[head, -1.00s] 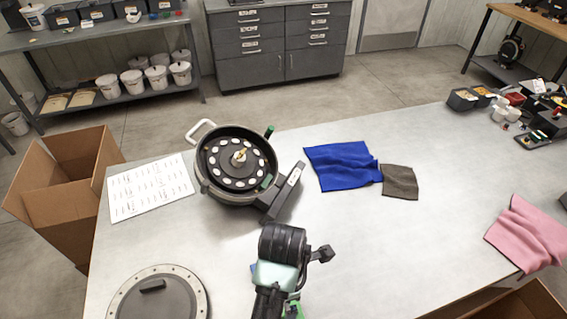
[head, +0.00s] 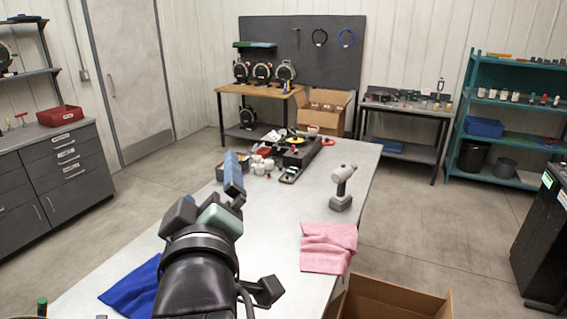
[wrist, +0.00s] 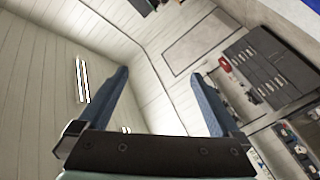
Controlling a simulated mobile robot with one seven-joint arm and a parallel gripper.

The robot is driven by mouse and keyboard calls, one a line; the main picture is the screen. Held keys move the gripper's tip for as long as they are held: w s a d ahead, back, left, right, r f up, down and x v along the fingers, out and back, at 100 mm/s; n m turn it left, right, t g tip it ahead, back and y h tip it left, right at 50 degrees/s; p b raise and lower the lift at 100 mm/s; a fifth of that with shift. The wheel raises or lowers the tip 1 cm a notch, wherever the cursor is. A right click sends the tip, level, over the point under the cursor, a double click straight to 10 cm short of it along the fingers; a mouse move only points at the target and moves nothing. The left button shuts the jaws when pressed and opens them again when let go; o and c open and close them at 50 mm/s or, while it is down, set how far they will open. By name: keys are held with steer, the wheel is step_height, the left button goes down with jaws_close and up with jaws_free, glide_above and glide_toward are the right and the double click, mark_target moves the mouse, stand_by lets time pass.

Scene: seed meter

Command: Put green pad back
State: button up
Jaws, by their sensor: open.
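I cannot make out a green pad for certain in either current view. My gripper (head: 234,172) is raised over the table (head: 262,225) in the head view, its blue fingers pointing away from me. The wrist view shows my gripper (wrist: 158,85) open, with two blue fingers wide apart and nothing between them. That view looks out at walls and distant furniture. My arm hides part of the table.
A blue cloth (head: 130,290) and a pink cloth (head: 328,247) lie on the table. A grey handheld tool (head: 342,187) stands behind the pink cloth. Small parts and trays (head: 297,155) crowd the far end. An open cardboard box (head: 395,297) sits at the lower right.

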steer(key=s+d+r+m+t+h, duration=0.1)
steer(key=s+d+r+m+t, duration=0.2)
steer(key=r, duration=0.4)
steer(key=s+d+r+m+t+h, duration=0.2)
steer(key=s+d+r+m+t, duration=0.1)
steer(key=r, duration=0.5)
steer(key=s+d+r+m+t+h, duration=0.1)
steer(key=s+d+r+m+t, duration=0.3)
steer(key=s+r, duration=0.3)
steer(key=shift+d+r+m, duration=0.6)
steer(key=shift+d+r, duration=0.15)
steer(key=shift+d, duration=0.1)
step_height(320, 180, down, 5)
steer(key=b, duration=0.4)
steer(key=shift+b, duration=0.35)
